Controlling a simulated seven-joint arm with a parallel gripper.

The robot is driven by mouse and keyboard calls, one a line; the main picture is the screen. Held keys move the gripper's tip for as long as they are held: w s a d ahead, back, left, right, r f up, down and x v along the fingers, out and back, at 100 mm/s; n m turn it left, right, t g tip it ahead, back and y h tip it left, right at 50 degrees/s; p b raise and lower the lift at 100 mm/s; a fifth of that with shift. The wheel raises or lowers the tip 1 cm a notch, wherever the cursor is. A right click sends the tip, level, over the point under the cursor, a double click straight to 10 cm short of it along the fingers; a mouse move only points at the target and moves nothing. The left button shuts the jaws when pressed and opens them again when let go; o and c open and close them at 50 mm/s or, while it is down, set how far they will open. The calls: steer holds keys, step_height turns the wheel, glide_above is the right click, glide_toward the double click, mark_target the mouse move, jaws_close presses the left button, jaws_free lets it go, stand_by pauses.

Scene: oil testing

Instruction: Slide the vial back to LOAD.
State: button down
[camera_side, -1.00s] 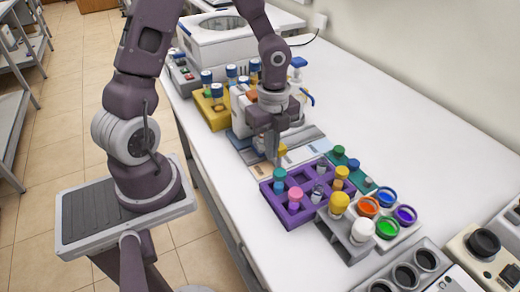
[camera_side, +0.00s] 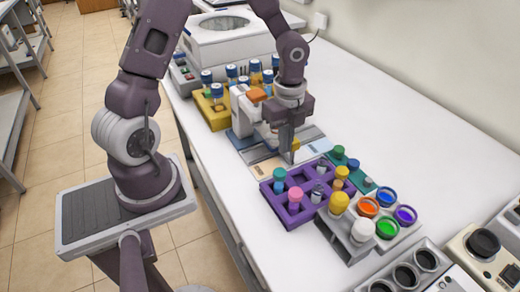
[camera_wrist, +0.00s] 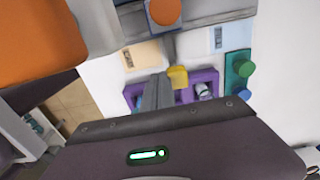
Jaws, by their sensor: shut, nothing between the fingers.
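A small vial with a yellow cap (camera_side: 295,144) stands at the front of the grey station, between a tan panel (camera_side: 266,170) and a pale blue panel (camera_side: 314,149). The wrist view shows the yellow cap (camera_wrist: 177,77) with the tan panel (camera_wrist: 143,54) to its left and the blue panel (camera_wrist: 231,38) to its right. My gripper (camera_side: 287,160) is shut and empty, low beside the vial. In the wrist view its fingers (camera_wrist: 157,95) are just left of the cap; I cannot tell if they touch it. The panel lettering is too small to read.
A purple rack (camera_side: 289,218) with capped tubes stands close in front. A yellow rack (camera_side: 214,118) stands behind left. The table's right back is clear.

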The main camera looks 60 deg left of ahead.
steer(key=shift+w, duration=1.5)
steer(key=shift+s, duration=0.45)
steer(key=shift+r, duration=3.75)
steer(key=shift+r, duration=0.1)
steer(key=s+d+r+n+t, duration=0.2)
steer(key=s+r+n, duration=0.4)
steer(key=s+n, duration=0.3)
steer(key=s+d+r+n+t, duration=0.3)
steer(key=s+r+n, duration=0.4)
steer(key=s+n, duration=0.2)
steer(key=shift+s+d+t, duration=0.3)
steer(key=shift+s+d, duration=0.05)
steer(key=shift+s, duration=0.6)
